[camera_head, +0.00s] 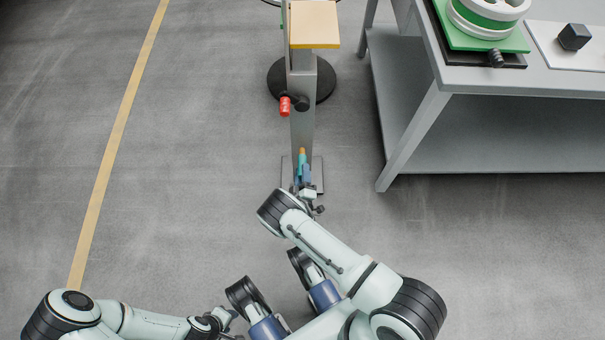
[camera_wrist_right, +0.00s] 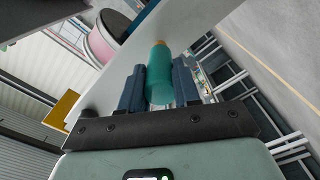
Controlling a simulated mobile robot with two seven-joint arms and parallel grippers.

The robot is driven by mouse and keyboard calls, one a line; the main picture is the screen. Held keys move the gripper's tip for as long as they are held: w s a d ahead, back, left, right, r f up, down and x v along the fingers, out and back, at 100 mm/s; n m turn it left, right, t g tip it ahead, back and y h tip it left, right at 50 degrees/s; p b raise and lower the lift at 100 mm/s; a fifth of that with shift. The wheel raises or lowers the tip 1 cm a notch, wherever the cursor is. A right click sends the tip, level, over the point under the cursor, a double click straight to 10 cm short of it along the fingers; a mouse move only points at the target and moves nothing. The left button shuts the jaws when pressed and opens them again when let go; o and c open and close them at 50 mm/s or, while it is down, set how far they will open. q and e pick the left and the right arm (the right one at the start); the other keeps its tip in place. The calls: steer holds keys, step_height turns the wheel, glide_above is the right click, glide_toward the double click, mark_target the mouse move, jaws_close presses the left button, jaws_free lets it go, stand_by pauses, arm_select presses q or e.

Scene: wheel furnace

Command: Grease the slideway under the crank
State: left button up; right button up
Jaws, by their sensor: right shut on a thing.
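A teal bottle with an orange tip (camera_head: 302,158) is held in my right gripper (camera_head: 303,178). It also shows upright between the two dark blue fingers in the right wrist view (camera_wrist_right: 159,78). The bottle is in front of the lower part of a grey upright column (camera_head: 302,128); I cannot tell whether its tip touches it. A crank with a red handle (camera_head: 285,106) is on the column above the bottle. I cannot make out a separate slideway surface. My left gripper (camera_head: 226,320) is low in the head view, far from the column, too small to read.
A yellow-topped plate (camera_head: 314,25) caps the column, with a round black base (camera_head: 325,80) behind it. A grey workbench (camera_head: 480,80) stands at right, carrying a green and white wheel part (camera_head: 486,14). The floor to the left is clear, with a yellow line (camera_head: 118,140).

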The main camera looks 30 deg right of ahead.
steer(key=shift+w+d, duration=0.35)
steer(key=shift+w, duration=0.25)
step_height(320, 180, up, 4)
steer(key=p, duration=0.3)
steer(key=shift+s+r+p, duration=0.15)
steer(key=shift+p, duration=0.2)
step_height(320, 180, up, 8)
steer(key=p, duration=0.6)
steer(key=shift+p, duration=0.3)
steer(key=shift+f+b, duration=2.75)
steer(key=shift+f, duration=1.25)
steer(key=shift+f+b, duration=1.45)
steer(key=shift+f, duration=0.75)
